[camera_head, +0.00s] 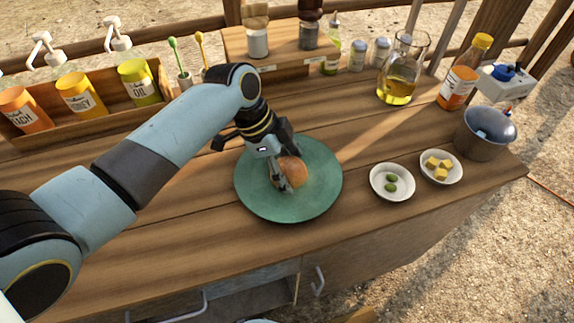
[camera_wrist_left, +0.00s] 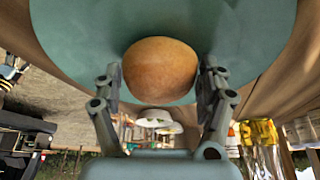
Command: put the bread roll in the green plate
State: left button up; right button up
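The green plate (camera_head: 315,201) is round and lies on the wooden counter near its front edge. The bread roll (camera_head: 293,172) is orange-brown and sits over the middle of the plate, partly hidden by my left gripper. My left gripper (camera_head: 281,178) reaches down over the plate with its fingers around the roll. In the left wrist view, the roll (camera_wrist_left: 160,70) is between the two fingertips (camera_wrist_left: 160,75), which appear to touch its sides, with the plate (camera_wrist_left: 75,35) just behind it. Whether the roll rests on the plate is hard to tell. My right gripper is not in view.
Bottles and jars stand behind. A wooden rack with pump bottles (camera_head: 75,97) is at the back left. The front left counter is clear.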

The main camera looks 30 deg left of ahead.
pick_arm(q)
jog(key=shift+o, duration=1.3)
jog(key=v, duration=1.2)
jog(key=shift+r, duration=0.2)
